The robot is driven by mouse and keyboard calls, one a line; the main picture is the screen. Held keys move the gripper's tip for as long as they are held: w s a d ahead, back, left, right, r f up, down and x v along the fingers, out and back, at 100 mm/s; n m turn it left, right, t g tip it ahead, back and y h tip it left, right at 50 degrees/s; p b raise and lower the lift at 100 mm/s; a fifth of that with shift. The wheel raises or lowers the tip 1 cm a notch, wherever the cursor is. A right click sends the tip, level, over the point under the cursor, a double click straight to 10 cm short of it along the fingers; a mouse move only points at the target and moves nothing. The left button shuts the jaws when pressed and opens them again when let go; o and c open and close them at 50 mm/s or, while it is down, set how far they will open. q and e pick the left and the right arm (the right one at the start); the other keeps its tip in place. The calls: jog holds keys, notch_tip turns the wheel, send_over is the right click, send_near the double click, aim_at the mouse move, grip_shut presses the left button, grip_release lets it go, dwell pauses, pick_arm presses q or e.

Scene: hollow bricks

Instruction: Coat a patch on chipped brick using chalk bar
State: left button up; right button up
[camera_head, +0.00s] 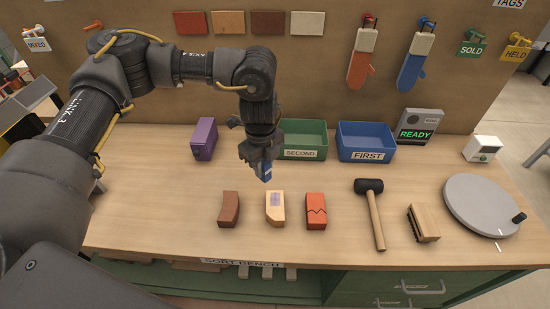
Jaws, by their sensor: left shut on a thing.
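My left gripper (262,158) points down above the bench and is shut on a small blue bar (265,172), probably the chalk bar; the fingers hide part of it. Just below it lies a cream brick (274,215) with a cut-off corner, seemingly the chipped brick. A pale lilac patch (275,199) shows on its top face. The bar is apart from the brick in the picture, a little above and behind it. My right gripper is out of view.
A brown brick (228,208) lies left of the cream one, a cracked red brick (316,212) right. Farther right are a mallet (375,215), a wooden brush (423,223) and a grey turntable (480,203). Behind stand a purple block (204,139), green bin (312,135) and blue bin (366,142).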

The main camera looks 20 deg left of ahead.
pick_arm(q)
jog(key=w+m+p, duration=0.1)
jog(key=m, duration=0.5)
jog(key=w+d+f+m+p, duration=0.1)
jog(key=m, duration=0.5)
jog(key=w+d+f+m, duration=0.1)
jog(key=w+m, duration=0.1)
jog(key=m, duration=0.4)
jog(key=shift+f+p, duration=0.15)
jog(key=shift+p, duration=0.25)
jog(key=shift+f, duration=0.1)
